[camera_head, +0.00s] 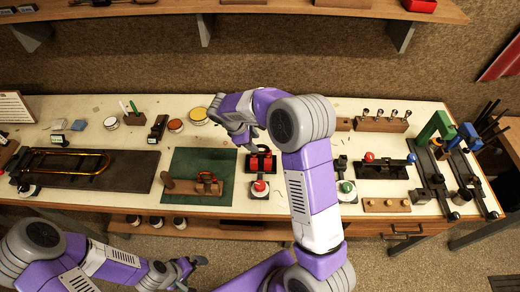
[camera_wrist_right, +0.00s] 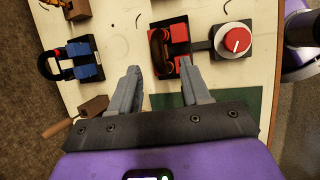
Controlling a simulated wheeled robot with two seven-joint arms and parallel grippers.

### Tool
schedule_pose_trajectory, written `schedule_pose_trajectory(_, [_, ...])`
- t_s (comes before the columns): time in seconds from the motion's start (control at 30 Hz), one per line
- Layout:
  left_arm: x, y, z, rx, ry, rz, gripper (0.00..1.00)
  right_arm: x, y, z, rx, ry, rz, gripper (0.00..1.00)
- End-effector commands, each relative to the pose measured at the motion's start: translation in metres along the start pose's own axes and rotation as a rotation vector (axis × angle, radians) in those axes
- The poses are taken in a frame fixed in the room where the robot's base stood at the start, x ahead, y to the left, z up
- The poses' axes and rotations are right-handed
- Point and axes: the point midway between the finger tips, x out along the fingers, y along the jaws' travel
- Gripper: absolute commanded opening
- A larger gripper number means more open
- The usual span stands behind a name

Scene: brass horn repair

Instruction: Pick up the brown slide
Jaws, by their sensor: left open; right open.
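A brown, looped piece that looks like the brown slide (camera_wrist_right: 157,50) sits at a red and black fixture (camera_wrist_right: 181,40) in the right wrist view. My right gripper (camera_wrist_right: 160,66) is open, with its two fingers apart and the brown piece between and just beyond their tips; I cannot tell whether they touch it. In the head view the right gripper (camera_head: 246,141) hangs over the bench just behind the red and black fixture (camera_head: 260,162), and the forearm hides part of the area. My left gripper (camera_head: 190,263) is open and empty in front of the bench edge.
A green mat (camera_head: 225,163) with a wooden block (camera_head: 185,187) lies left of the fixture. A dark mat (camera_head: 135,172) with a brass slide (camera_head: 70,153) is further left. A shelf (camera_head: 270,8) overhangs the back.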

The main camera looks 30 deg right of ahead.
Motion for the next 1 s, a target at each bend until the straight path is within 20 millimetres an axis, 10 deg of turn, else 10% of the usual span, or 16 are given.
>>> schedule_pose_trajectory(0.53, [-0.001,0.001,-0.001,0.000,0.002,0.000,1.00,0.042,0.001,0.005,0.000,0.000,-0.001,0.47])
schedule_pose_trajectory(0.83, [-0.001,0.001,-0.001,0.000,0.002,0.000,1.00,0.042,0.001,0.005,0.000,0.000,-0.001,0.02])
schedule_pose_trajectory(1.0, [-0.001,0.001,-0.001,0.000,0.001,0.000,1.00,0.041,0.001,0.005,0.000,0.001,0.000,0.00])
